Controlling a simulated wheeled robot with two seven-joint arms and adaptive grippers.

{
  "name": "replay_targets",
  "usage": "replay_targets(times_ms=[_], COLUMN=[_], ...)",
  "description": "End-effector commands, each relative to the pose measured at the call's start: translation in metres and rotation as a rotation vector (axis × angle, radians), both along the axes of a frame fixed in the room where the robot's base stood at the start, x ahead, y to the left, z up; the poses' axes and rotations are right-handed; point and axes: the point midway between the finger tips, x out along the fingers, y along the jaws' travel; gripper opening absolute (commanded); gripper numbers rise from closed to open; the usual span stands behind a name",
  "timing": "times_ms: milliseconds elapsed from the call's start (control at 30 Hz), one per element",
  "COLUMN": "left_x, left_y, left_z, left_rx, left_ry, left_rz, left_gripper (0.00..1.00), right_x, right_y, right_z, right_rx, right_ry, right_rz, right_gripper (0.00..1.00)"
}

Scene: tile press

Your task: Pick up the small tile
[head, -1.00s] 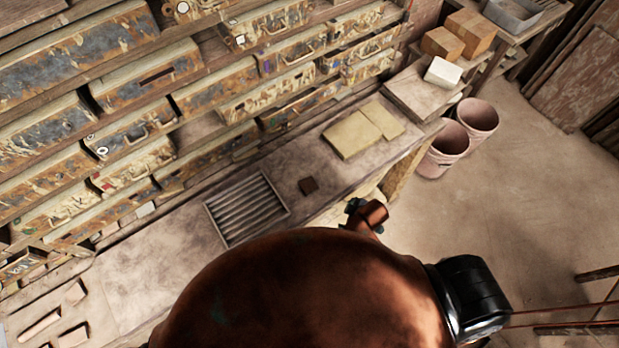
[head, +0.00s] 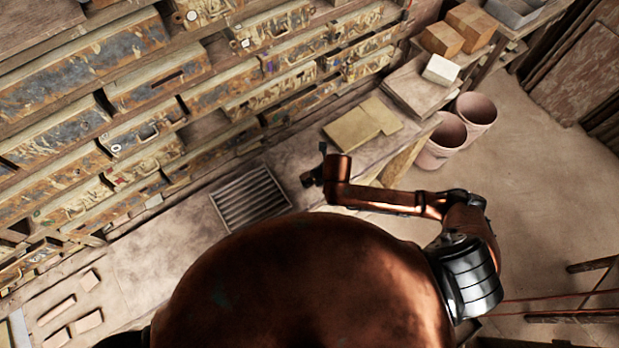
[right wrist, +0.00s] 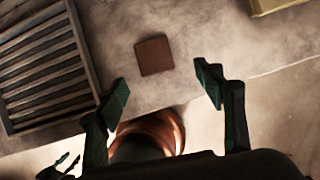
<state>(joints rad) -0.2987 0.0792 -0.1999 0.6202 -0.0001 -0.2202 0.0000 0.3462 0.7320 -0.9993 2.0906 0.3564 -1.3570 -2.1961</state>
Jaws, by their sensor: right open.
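The small tile (right wrist: 154,56) is a flat, dark brown square lying on the worktop in the right wrist view. My right gripper (right wrist: 165,92) is open and empty, its two dark green fingers spread wide apart. The tile shows beyond the fingertips, between their lines and nearer the left finger, not touched. In the head view my right gripper (head: 314,172) hangs over the bench where the tile lies, and I cannot clearly tell the tile from it there. A small dark claw shape at the lower left of the right wrist view looks like my left gripper (right wrist: 66,164); its opening is unclear.
A slatted metal rack (head: 250,199) lies left of the tile. Larger yellowish tiles (head: 352,130) lie further along the bench to the right. Drawers (head: 150,130) line the back. Pinkish buckets (head: 440,147) stand on the floor beyond the bench end.

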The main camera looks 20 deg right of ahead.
Motion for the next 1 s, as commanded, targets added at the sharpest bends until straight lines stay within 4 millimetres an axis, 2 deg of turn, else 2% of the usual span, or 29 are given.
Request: replay_targets(times_ms=[600,933,1000], left_x=[-0.001,-0.001,-0.001], left_y=[0.0,0.0,0.0], left_z=[0.014,0.015,0.015], left_rx=[0.0,0.0,0.0], left_ry=[0.001,0.001,0.001], left_rz=[0.001,0.0,0.0], left_gripper=[0.4,0.4,0.4], right_x=[0.027,0.03,0.03], right_y=[0.016,0.016,0.016], right_z=[-0.061,-0.068,-0.068], right_rx=[-0.003,-0.003,-0.003], right_ry=[0.0,-0.001,-0.001], right_rz=[0.005,0.008,0.008], right_gripper=[0.62,0.62,0.57])
